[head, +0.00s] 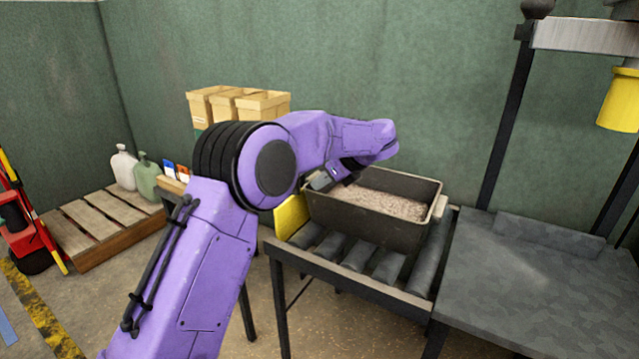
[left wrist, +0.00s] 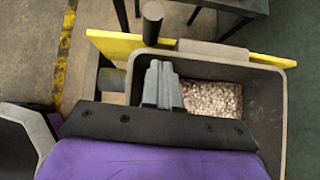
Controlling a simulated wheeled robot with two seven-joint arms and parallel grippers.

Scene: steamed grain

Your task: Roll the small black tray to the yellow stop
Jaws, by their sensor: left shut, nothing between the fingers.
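The small black tray (head: 400,230) is a deep dark box holding pale grain (head: 380,203), and it sits upright on the rollers. The yellow stop (head: 291,216) is a plate at the left end of the rollers. In the left wrist view, the tray (left wrist: 270,110) has its pale end handle (left wrist: 213,50) right by the yellow stop (left wrist: 120,46); I cannot tell whether they touch. My left gripper (head: 318,181) is shut and empty at the tray's left end; its fingers also show in the left wrist view (left wrist: 158,68). My right gripper is out of view.
The roller table (head: 360,255) adjoins a grey metal table (head: 530,280) on the right. A yellow cylinder (head: 620,100) hangs above that table. Boxes (head: 240,105) stand behind my arm. A wooden pallet (head: 95,225) with jugs lies at the left.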

